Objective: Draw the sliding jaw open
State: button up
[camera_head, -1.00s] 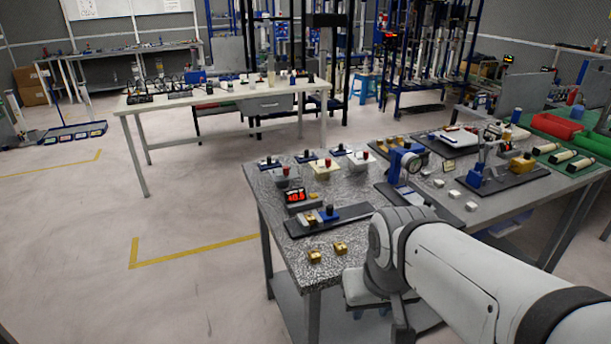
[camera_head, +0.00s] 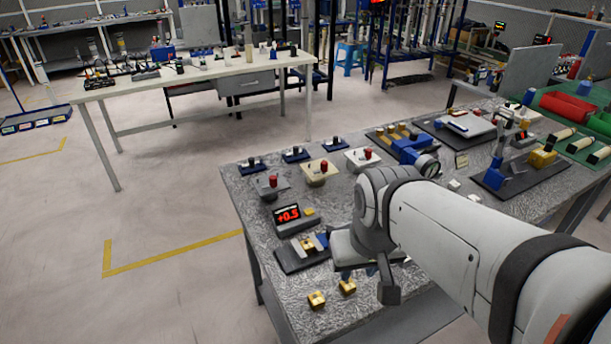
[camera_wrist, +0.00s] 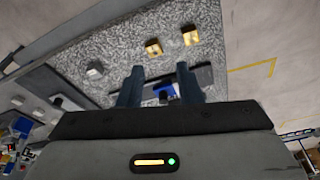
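In the head view a small vise-like fixture (camera_head: 290,257) with a dark base, pale metal parts and a brass-coloured piece sits near the table's left front edge. Its right part is hidden behind my arm. A blue block (camera_head: 322,240) on it shows only partly. In the wrist view a blue block (camera_wrist: 163,92) on a dark strip lies beyond the gap between my fingers. I cannot tell for sure which part is the sliding jaw. My gripper (camera_wrist: 160,78) is open and empty, above the fixture; contact is not visible.
Two brass blocks, one left (camera_head: 317,299) and one right (camera_head: 347,286), lie in front of the fixture. A red-digit display (camera_head: 287,214) stands behind it. Knobbed boxes (camera_head: 317,172) stand farther back. A blue device (camera_head: 410,150) and a black-based fixture (camera_head: 510,175) are beyond my arm.

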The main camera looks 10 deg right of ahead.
jog(key=n+g+p, duration=0.3)
jog(key=n+p, duration=0.3)
jog(key=p, duration=0.1)
send_over(332, 227)
jog(key=f, duration=0.2)
jog(key=s+f, duration=0.1)
jog(key=f, duration=0.1)
jog(key=shift+a+f, duration=0.1)
jog(key=shift+a, duration=0.05)
jog(key=shift+w+f+p, duration=0.2)
jog(key=shift+f+p, duration=0.1)
jog(key=shift+f, duration=0.4)
notch_tip(332, 227, down, 7)
jog(key=shift+r+p, duration=0.1)
jog(key=shift+p, duration=0.35)
jog(key=shift+c, duration=0.3)
grip_shut()
